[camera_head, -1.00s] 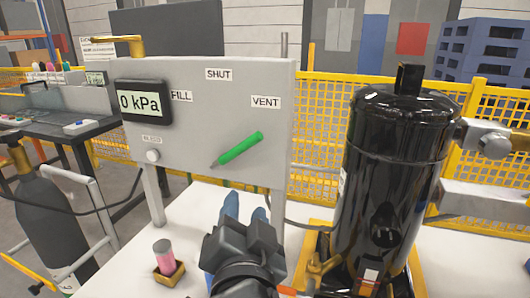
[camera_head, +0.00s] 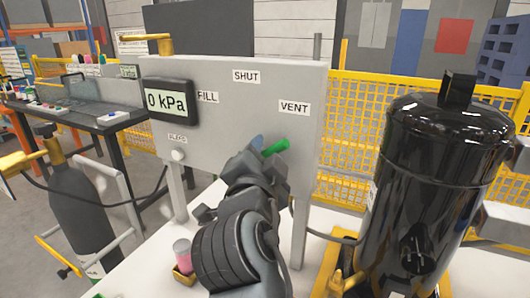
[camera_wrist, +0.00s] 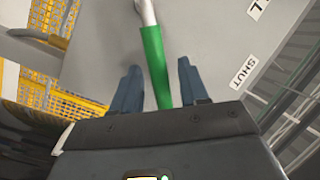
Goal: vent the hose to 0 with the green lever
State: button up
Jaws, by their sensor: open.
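The grey panel (camera_head: 225,105) carries the labels FILL (camera_head: 207,97), SHUT (camera_head: 246,76) and VENT (camera_head: 294,108). Its display (camera_head: 166,101) reads 0 kPa. The green lever (camera_head: 275,147) shows only its outer end, below the VENT label; my arm hides the rest. In the wrist view the green handle (camera_wrist: 155,65) runs between the two blue-grey fingers of my gripper (camera_wrist: 158,67), with a gap visible on each side. My gripper is open around the handle. In the head view my gripper (camera_head: 258,146) is in front of the panel.
A black tank (camera_head: 425,190) stands to the right on a yellow base. A small pink cylinder (camera_head: 182,252) stands in a yellow holder on the white table, left of my arm. A dark gas cylinder (camera_head: 85,205) stands at left. A yellow mesh fence (camera_head: 350,135) runs behind.

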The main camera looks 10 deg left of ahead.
jog(key=shift+w, duration=0.1)
grip_shut()
dwell(0.4)
